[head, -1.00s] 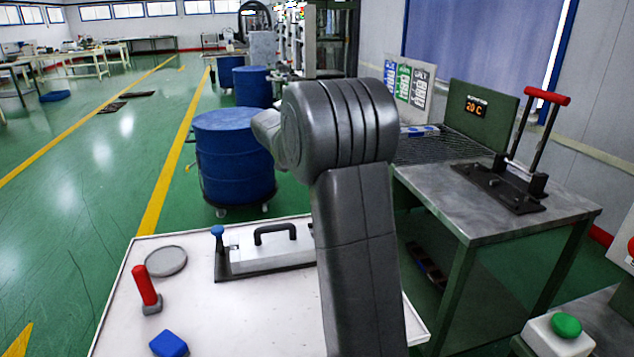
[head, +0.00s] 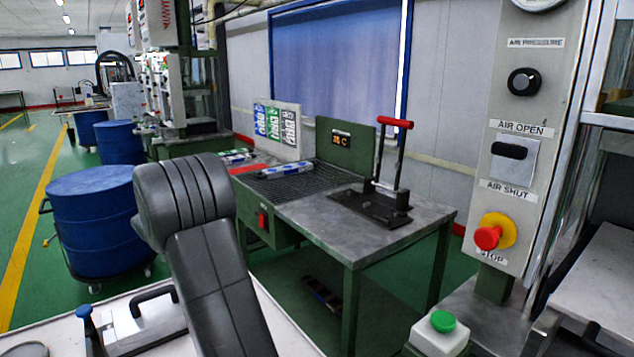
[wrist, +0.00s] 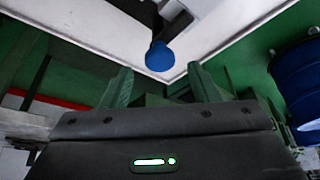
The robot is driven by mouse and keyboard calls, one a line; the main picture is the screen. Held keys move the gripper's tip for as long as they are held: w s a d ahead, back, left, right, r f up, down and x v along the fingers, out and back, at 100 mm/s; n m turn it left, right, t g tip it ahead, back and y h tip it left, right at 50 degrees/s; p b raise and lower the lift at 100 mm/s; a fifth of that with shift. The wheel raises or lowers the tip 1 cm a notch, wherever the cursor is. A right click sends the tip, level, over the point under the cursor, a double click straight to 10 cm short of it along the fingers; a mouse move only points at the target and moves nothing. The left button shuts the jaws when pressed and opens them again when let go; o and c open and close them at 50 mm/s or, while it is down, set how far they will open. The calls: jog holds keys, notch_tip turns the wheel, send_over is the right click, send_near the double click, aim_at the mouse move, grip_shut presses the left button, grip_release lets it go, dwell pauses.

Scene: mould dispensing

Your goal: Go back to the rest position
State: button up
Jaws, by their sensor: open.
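My gripper (wrist: 162,90) is open, with its two green fingers apart and nothing between them. In the wrist view, a blue knob (wrist: 160,56) shows beyond the fingertips, above the white table top (wrist: 225,22). In the head view, my dark grey arm stands in the lower left and hides part of the white table (head: 285,330). The mould with a black handle (head: 150,325) lies on that table, partly behind my arm. My gripper itself does not show in the head view.
A metal workbench (head: 330,235) with a red-handled press (head: 378,185) stands right of my arm. A control panel (head: 515,140) with a stop button rises at the right, near a green button box (head: 440,330). Blue drums (head: 98,225) stand on the left.

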jog(key=shift+x, duration=1.3)
